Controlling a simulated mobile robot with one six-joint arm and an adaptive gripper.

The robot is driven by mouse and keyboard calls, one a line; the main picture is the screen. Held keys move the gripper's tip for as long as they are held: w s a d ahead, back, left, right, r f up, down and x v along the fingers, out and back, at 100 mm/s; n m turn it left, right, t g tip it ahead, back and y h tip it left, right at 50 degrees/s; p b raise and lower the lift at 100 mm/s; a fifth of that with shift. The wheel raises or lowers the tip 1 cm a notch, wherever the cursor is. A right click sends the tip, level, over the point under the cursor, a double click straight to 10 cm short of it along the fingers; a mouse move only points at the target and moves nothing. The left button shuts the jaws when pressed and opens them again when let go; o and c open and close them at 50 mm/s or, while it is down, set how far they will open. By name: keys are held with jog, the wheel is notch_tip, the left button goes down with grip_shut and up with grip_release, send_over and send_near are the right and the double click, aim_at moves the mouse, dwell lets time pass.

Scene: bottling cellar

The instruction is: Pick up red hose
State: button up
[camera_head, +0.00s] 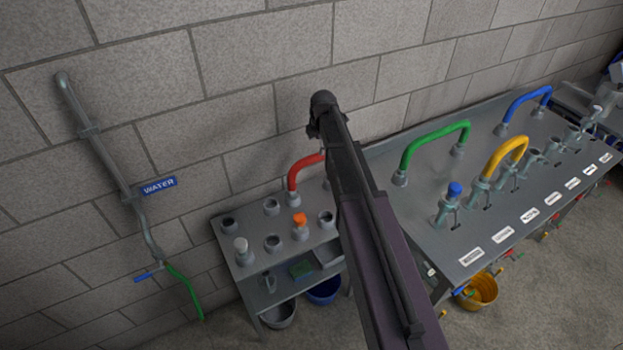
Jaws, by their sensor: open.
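The red hose (299,168) is a short stiff arch on the small grey stand by the wall, just left of my arm. Its left end sits in a grey collar on the stand top; its right end is hidden behind my arm. My arm runs up the middle of the head view from the bottom edge, its dark far part in front of the wall and the hose's right side. I cannot make out any gripper fingers.
The small stand (250,283) has several sockets, an orange-capped one (299,220) near the hose. A larger bench (420,215) at right carries green (436,138), yellow (505,150) and blue (527,97) hoses. A water pipe (105,152) runs down the wall at left.

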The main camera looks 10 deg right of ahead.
aim_at(313, 157)
jog(key=shift+w+a+f+b, duration=0.1)
jog(key=shift+w+f+b, duration=0.1)
jog(key=shift+f+b, duration=0.55)
jog(key=shift+w+f+b, duration=0.15)
jog(key=shift+f+b, duration=0.4)
jog(key=shift+f, duration=0.3)
jog(key=shift+f, duration=0.1)
jog(key=shift+w+a+f+b, duration=0.15)
jog(key=shift+f+b, duration=0.65)
jog(key=shift+b, duration=0.05)
jog(key=shift+w+a+f+b, duration=0.15)
jog(key=shift+w+f+b, duration=0.05)
jog(key=shift+f+b, duration=0.65)
jog(key=shift+w+a+f+b, duration=0.15)
jog(key=shift+f+b, duration=0.65)
jog(key=shift+b, duration=0.05)
grip_shut()
